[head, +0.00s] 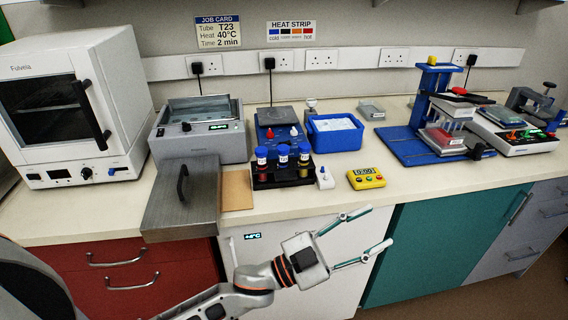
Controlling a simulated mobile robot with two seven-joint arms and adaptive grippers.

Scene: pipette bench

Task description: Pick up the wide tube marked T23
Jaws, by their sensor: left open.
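My left gripper (378,226) is open and empty, in front of the bench front, lower and to the right of the rack. Its fingers point to the right, apart from the tubes. My right gripper is not in view.
A yellow timer (366,179) and a small white item (324,178) sit right of the rack. A blue tub (335,138) stands behind, a grey bath (198,132) and its lid (182,197) left. Bare worktop (430,180) lies right of the timer.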

